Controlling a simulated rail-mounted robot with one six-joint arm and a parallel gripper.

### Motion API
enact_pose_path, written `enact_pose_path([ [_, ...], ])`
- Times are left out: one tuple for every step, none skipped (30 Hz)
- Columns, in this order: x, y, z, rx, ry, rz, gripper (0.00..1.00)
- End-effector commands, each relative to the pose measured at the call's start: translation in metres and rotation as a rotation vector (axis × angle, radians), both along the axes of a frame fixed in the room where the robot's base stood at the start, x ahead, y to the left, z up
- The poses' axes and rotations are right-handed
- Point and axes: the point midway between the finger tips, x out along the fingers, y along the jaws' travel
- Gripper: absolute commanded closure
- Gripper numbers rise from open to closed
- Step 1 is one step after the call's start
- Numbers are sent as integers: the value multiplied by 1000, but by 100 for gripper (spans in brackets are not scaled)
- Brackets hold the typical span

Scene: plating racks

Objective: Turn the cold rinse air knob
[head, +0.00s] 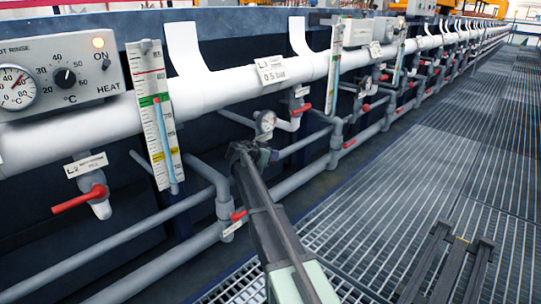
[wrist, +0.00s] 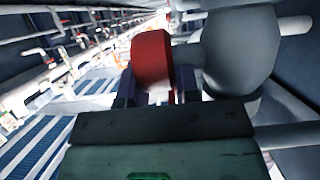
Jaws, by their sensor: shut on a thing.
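My gripper (head: 242,152) reaches in among the grey pipes below the white header pipe, just beneath a small round gauge (head: 265,122). In the wrist view, a red knob (wrist: 152,60) stands between the two fingers of my gripper (wrist: 156,92), and they are shut on it. A large rounded grey pipe or valve body (wrist: 240,45) is right beside the knob. In the head view my gripper hides this knob. I cannot read a label naming it.
Other red-handled valves (head: 80,199) hang along the line, one low on a pipe (head: 239,215). Grey pipes crowd my gripper. The grated walkway (head: 440,190) at right is mostly clear.

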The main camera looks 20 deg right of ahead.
Motion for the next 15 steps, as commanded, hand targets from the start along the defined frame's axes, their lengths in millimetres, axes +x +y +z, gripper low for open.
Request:
enact_pose_path([
  [-1,1,-6,-24,-9,-1,94],
  [-1,1,-9,-48,-18,-1,94],
  [-1,2,-11,-86,-31,-1,94],
  [-1,3,-11,-115,-41,1,94],
  [-2,3,-11,-142,-52,-1,94],
  [-2,4,-11,-174,-64,-1,94],
  [-2,4,-9,-193,-71,-1,94],
  [-2,4,-8,-209,-77,0,94],
  [-2,5,-5,-222,-82,0,94],
  [-2,5,-4,-228,-84,0,94],
  [-2,5,-2,-229,-86,0,94],
  [-2,5,-1,-229,-86,0,94],
  [-2,5,-1,-228,-86,0,94],
  [-2,5,-1,-228,-86,0,94],
  [-2,5,-1,-228,-86,0,94],
])
